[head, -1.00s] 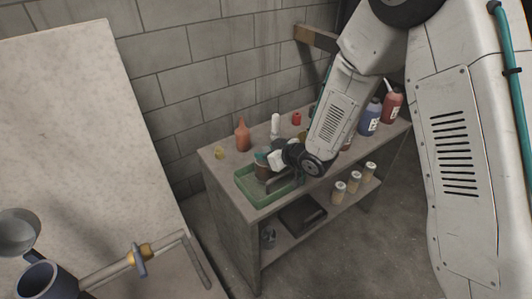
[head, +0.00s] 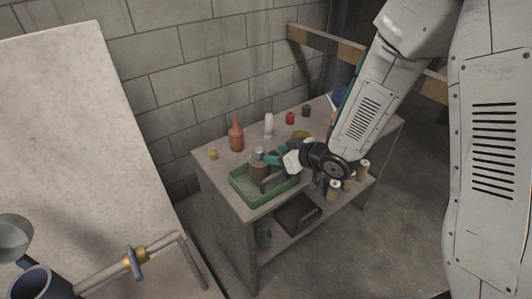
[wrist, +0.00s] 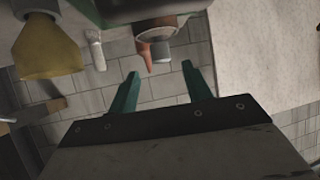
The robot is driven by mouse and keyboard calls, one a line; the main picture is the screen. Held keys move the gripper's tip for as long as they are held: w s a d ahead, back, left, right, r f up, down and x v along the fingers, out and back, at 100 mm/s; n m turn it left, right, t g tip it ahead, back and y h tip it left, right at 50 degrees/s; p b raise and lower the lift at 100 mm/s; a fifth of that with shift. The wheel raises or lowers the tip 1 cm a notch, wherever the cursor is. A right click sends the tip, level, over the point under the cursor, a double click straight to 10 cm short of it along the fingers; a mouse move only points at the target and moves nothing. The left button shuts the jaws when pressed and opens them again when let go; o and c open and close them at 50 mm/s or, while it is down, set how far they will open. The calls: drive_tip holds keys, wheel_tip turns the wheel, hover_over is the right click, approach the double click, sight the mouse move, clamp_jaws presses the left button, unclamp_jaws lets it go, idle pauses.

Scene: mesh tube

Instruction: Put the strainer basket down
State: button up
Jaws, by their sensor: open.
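The strainer basket appears to be the brown cylinder with a grey top (head: 258,165), upright in a green tray (head: 262,199) on the bench. In the wrist view the basket (wrist: 157,38) shows at the top centre, beyond my fingertips, with part of the green tray (wrist: 112,12) beside it. My gripper (head: 272,157) has teal fingers and is close to the right of the basket in the head view. In the wrist view my gripper (wrist: 160,71) is open, with nothing between its fingers. The tray floor is partly hidden.
An orange bottle (head: 236,136), a white bottle (head: 269,126), a red pot (head: 290,118) and a small yellow item (head: 213,154) stand behind the tray. A lower shelf holds a dark box (head: 298,214).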

drive_tip(key=s+d+r+m+g+h, duration=0.1)
drive_tip(key=s+d+r+m+h, duration=0.3)
drive_tip(key=d+r, duration=0.45)
drive_tip(key=s+d+r+m+h, duration=0.2)
drive_tip(key=s+d+r+h, duration=0.35)
drive_tip(key=d, duration=0.55)
drive_tip(key=s+r+m+g, duration=0.1)
drive_tip(key=s+r+g, duration=0.2)
drive_tip(key=s, duration=0.7)
drive_tip(key=s+d+r+m+g, duration=0.1)
drive_tip(key=s+r+m+g, duration=0.1)
drive_tip(key=s, duration=0.9)
wheel_tip(320, 180, up, 2)
drive_tip(key=shift+r+g+y, duration=0.25)
drive_tip(key=shift+g+y, duration=0.1)
drive_tip(key=shift+g, duration=0.25)
